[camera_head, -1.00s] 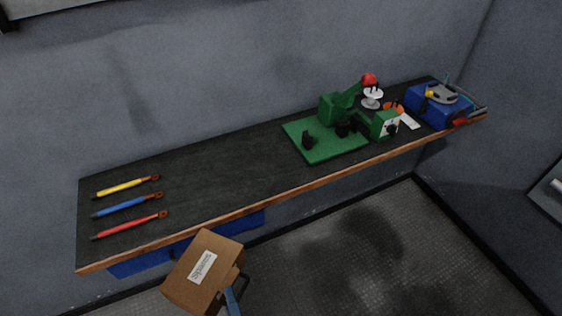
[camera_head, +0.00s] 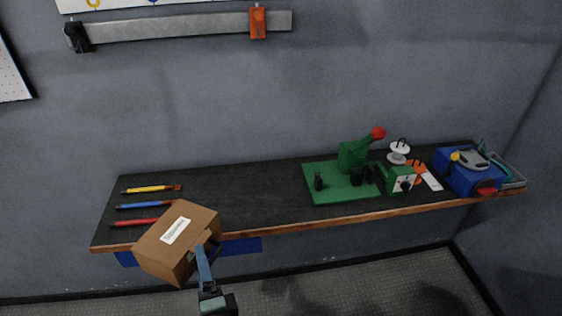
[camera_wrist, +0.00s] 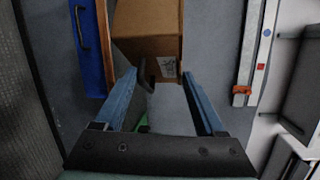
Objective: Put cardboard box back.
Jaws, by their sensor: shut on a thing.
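The brown cardboard box (camera_head: 188,222) with a white label is held up, tilted, in front of the left part of the workbench (camera_head: 245,187) in the head view. My gripper (camera_head: 203,250) is shut on the box at its lower right side. In the wrist view the box (camera_wrist: 150,28) is at the top, at the tips of my two blue fingers (camera_wrist: 160,74). A dark curved part on the box shows between the fingers. The box hides part of the bench's front edge and the end of the red tool.
Yellow (camera_head: 151,189), blue (camera_head: 146,205) and red (camera_head: 134,222) tools lie at the bench's left end. A green board (camera_head: 325,192) with green devices and a blue case (camera_head: 468,178) occupy the right. The bench middle is clear. A metal rail (camera_head: 180,26) is on the wall.

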